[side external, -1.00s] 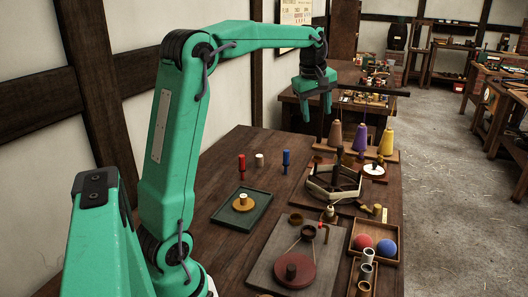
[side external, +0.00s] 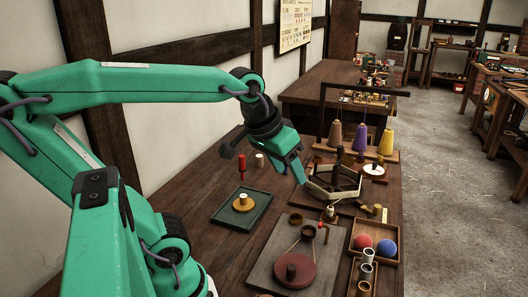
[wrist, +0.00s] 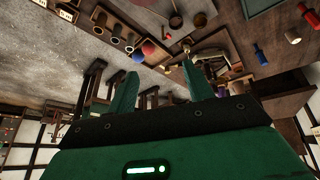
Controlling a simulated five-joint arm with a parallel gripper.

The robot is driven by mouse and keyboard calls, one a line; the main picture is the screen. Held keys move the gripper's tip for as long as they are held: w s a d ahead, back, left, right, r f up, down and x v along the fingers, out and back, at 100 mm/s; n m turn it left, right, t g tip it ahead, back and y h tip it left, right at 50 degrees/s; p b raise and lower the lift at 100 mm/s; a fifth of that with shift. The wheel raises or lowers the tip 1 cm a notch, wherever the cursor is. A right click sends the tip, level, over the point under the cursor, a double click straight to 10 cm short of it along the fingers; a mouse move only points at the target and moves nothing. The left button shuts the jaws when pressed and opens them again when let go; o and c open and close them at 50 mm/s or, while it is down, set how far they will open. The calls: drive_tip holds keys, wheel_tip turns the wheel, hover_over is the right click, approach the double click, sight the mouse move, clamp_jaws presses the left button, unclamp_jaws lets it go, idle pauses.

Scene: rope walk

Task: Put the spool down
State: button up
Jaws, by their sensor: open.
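I cannot tell which piece is the task's spool. A pale spool-like cylinder (side external: 243,198) stands upright on a yellow disc (side external: 243,207) in a green tray (side external: 223,218). A small cream cylinder (side external: 259,160) stands on the table behind the tray; it also shows in the wrist view (wrist: 292,38). My gripper (side external: 297,174) is open and tilted downward, right of these pieces and close to a pale-edged hexagonal frame (side external: 335,196). In the wrist view, nothing shows between its fingers (wrist: 160,88).
A red peg (side external: 242,171) stands behind the tray. A blue peg (wrist: 261,54) shows in the wrist view; my gripper hides it in the side view. Tall purple (side external: 360,138) and yellow (side external: 386,143) cones stand at the back right. Bare table lies left of the tray.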

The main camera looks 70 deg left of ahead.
drive_tip(key=s+f+m, duration=0.1)
drive_tip(key=s+d+f+m, duration=0.2)
drive_tip(key=s, duration=0.1)
drive_tip(key=shift+f, duration=0.15)
